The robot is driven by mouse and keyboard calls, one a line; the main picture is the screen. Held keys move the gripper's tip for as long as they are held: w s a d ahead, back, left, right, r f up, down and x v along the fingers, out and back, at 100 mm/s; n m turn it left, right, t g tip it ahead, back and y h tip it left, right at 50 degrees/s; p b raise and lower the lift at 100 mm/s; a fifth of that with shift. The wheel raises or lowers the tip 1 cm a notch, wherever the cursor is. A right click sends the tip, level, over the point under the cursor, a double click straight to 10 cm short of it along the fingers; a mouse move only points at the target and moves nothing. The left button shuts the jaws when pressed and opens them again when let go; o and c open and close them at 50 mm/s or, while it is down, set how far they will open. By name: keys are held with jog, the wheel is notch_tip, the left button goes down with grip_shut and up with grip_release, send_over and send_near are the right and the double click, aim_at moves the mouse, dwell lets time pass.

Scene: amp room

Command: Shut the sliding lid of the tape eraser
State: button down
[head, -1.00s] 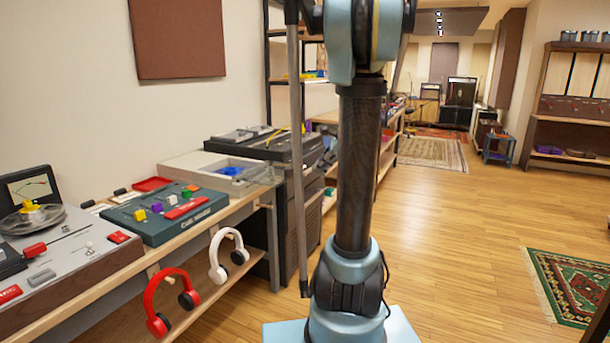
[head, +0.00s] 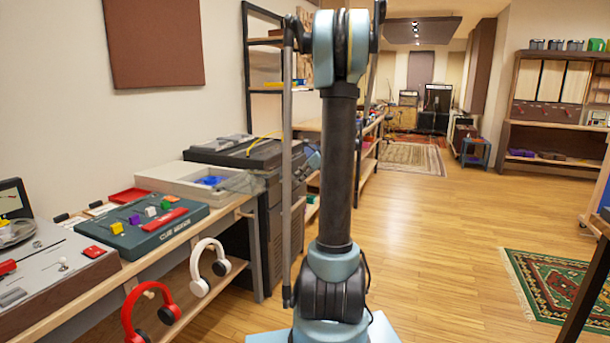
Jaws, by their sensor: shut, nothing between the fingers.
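The tape eraser appears to be the pale grey open-topped box (head: 170,179) on the bench at the left, with a blue piece (head: 211,180) inside it.
A dark green mixer with coloured knobs (head: 140,222) and a red tray (head: 128,195) lie near the box. Red headphones (head: 150,312) and white headphones (head: 209,268) hang at the bench front. A dark machine (head: 238,152) stands beyond. Wooden floor (head: 440,240) is open at right.

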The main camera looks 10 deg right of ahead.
jog(key=w+a+f, duration=0.2)
jog(key=w+a, duration=0.1)
jog(key=a, duration=0.1)
jog(key=shift+w+a, duration=0.2)
jog(key=shift+a, duration=0.15)
jog(key=shift+r, duration=0.1)
